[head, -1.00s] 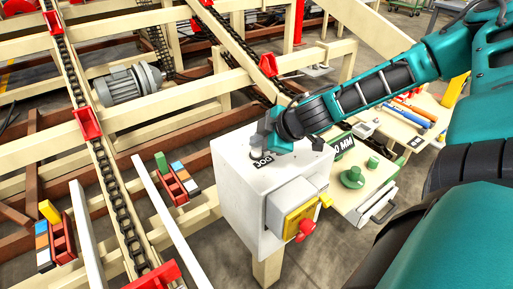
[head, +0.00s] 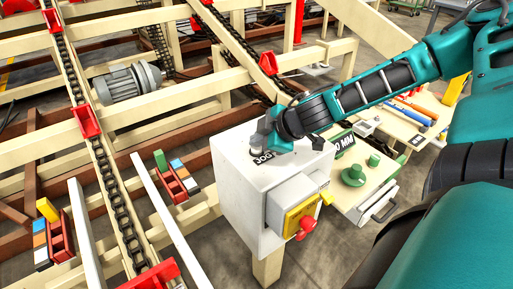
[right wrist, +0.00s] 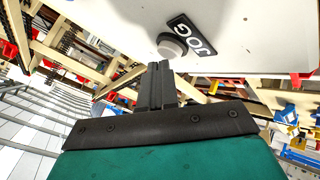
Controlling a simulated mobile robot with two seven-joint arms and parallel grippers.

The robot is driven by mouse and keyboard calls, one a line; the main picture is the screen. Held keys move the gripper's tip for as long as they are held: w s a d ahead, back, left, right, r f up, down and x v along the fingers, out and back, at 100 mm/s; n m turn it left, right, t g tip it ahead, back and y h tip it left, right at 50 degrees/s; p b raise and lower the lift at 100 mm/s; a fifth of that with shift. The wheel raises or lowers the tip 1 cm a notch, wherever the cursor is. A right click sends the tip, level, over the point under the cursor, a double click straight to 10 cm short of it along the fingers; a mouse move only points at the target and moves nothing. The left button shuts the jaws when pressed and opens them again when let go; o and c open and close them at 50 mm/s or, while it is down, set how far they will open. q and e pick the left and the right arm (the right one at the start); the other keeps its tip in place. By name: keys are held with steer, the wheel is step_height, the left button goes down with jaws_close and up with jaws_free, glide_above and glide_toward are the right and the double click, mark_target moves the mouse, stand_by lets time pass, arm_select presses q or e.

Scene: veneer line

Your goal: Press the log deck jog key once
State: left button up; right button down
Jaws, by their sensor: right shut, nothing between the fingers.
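The log deck jog key is a round pale button (right wrist: 172,45) on the white control box (head: 240,190). A black JOG label (right wrist: 191,37) lies beside it; the label also shows in the head view (head: 264,156). My right gripper (right wrist: 160,70) is shut and empty, its fingertips close to the key's edge in the right wrist view. I cannot tell whether they touch it. In the head view the right gripper (head: 266,143) is over the box top, and its wrist partly hides that area. My left gripper is not in view.
A red mushroom knob (head: 305,227) on a yellow plate is on the box's front. A green knob (head: 353,175) stands on the panel to the right. Chain conveyors with red lugs (head: 88,121) and a grey motor (head: 127,82) lie to the left.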

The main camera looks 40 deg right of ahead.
mark_target(259, 150)
steer(key=shift+f+b, duration=0.35)
stand_by(0.3)
steer(key=shift+r, duration=0.1)
steer(key=shift+r+p, duration=0.75)
step_height(259, 150, up, 5)
steer(key=p, duration=0.4)
steer(key=shift+p, duration=0.3)
stand_by(0.7)
